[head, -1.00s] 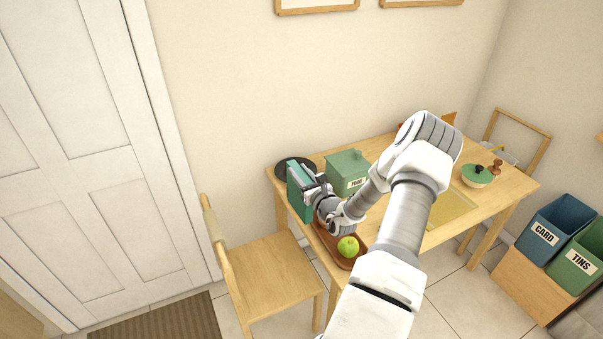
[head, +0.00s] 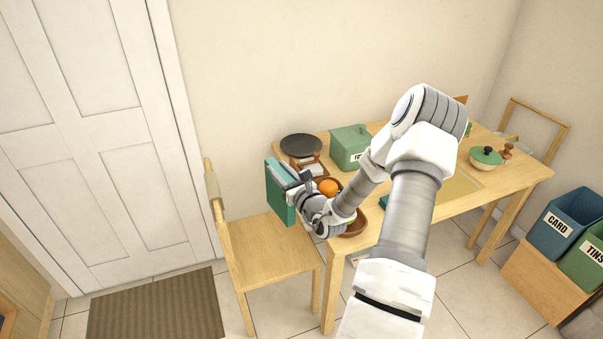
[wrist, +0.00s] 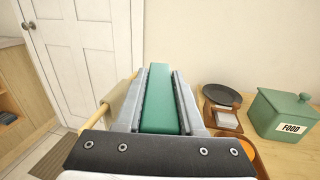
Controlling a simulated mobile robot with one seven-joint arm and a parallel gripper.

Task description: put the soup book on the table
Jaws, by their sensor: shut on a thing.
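A green book (head: 281,194) is held upright in my gripper (head: 301,188), off the left end of the table and above the chair seat. In the wrist view the book's green spine (wrist: 159,98) lies between the two fingers of my gripper (wrist: 160,105), which are shut on it. No title can be read on it from here. The wooden table (head: 505,182) stands to the right of the book. Another teal item (head: 384,202) lies on the table, partly hidden by my arm.
A chair (head: 265,255) stands left. A green-lidded bowl (head: 485,157) sits far right.

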